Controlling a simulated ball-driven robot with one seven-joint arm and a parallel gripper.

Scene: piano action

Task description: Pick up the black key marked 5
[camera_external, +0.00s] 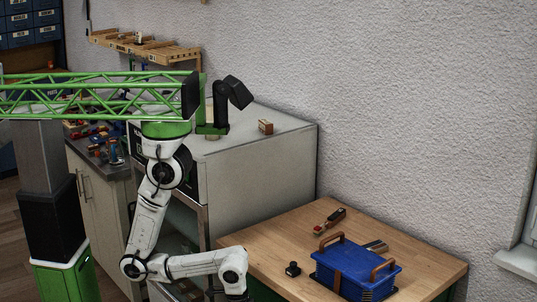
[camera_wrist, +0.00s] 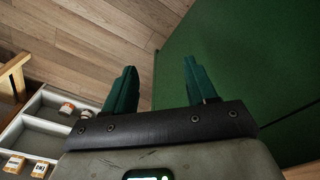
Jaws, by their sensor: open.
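My gripper (camera_wrist: 162,80) shows in the wrist view with its two dark green fingers wide apart and nothing between them. Wooden floor lies beyond the left finger, and a green panel lies behind the right one. In the external view my arm's end is low at the front left edge of the wooden table, and the fingers are not visible there. I cannot make out a black key marked 5 in either view. A small black object (camera_external: 293,269) stands on the table, but I see no number on it.
A blue box (camera_external: 356,268) with brown handles is on the wooden table (camera_external: 272,245), and a wood-and-red tool (camera_external: 331,220) lies behind it. A grey compartment tray (camera_wrist: 45,123) holds small orange-and-white pieces (camera_wrist: 40,169) at left in the wrist view. A grey cabinet (camera_external: 262,165) stands behind.

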